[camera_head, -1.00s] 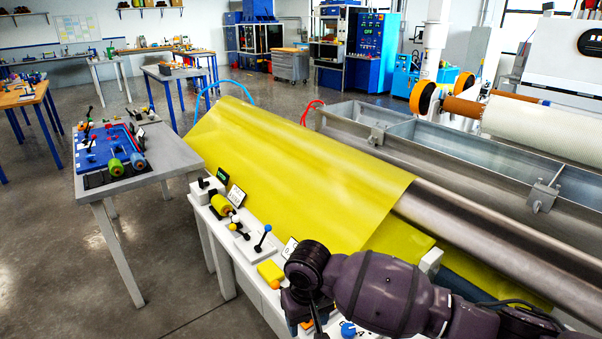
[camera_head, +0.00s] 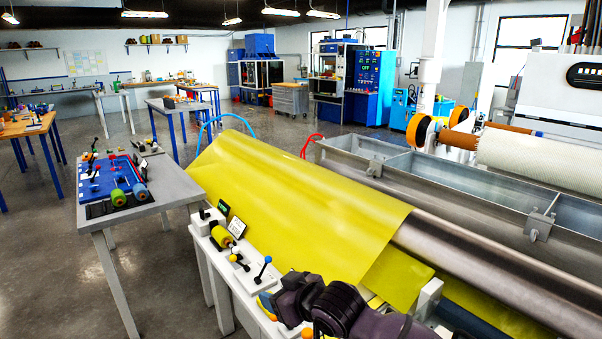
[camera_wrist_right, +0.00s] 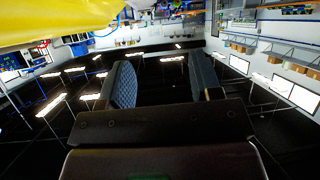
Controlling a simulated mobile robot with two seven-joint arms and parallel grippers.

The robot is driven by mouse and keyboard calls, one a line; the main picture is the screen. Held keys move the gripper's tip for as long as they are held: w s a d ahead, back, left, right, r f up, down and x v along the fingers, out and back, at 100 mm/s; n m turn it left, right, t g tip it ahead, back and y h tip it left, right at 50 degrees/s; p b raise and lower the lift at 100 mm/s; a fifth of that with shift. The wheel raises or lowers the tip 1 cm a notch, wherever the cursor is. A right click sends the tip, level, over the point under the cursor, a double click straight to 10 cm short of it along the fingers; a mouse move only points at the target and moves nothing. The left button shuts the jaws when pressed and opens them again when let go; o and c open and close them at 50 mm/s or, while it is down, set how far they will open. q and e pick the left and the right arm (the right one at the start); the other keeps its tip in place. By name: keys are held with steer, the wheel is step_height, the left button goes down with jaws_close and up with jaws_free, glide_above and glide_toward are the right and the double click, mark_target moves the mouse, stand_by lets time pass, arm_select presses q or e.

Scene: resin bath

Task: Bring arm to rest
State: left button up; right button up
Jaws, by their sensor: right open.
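My right arm (camera_head: 335,308) is dark purple and low at the bottom of the head view, over the near end of the grey-white bench. In that view its gripper fingers are not clear. The right wrist view shows my right gripper (camera_wrist_right: 160,78) with two dark, textured fingers wide apart and nothing between them. My left gripper is in neither view.
A yellow sheet (camera_head: 290,185) drapes over the machine beside my right arm. A blue-knobbed lever (camera_head: 262,268) and a yellow-green roller (camera_head: 222,236) stand on the bench. A metal bath (camera_head: 440,180) lies behind. Open floor (camera_head: 50,270) shows at the left.

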steer(key=s+d+f+m+t+h, duration=0.2)
steer(key=s+d+f, duration=0.1)
steer(key=d, duration=0.4)
steer(key=s+d+f+m+t+h, duration=0.1)
steer(key=s+d+f+t, duration=0.15)
steer(key=d, duration=0.45)
steer(key=s+d+f+m+t+h, duration=0.1)
steer(key=s+d+f+m+h, duration=0.2)
steer(key=d, duration=0.4)
steer(key=s+d+f+g+h, duration=0.1)
steer(key=s+d+f, duration=0.2)
steer(key=s, duration=0.3)
steer(key=s+d+f+m+g+h, duration=0.1)
steer(key=s+d+f, duration=0.3)
steer(key=s+f, duration=0.2)
steer(key=s+d+f+m+g+h, duration=0.1)
steer(key=s+d+f, duration=0.3)
steer(key=s+f, duration=0.1)
steer(key=shift+s+f, duration=0.1)
steer(key=shift+s, duration=0.45)
steer(key=shift+a, duration=0.1)
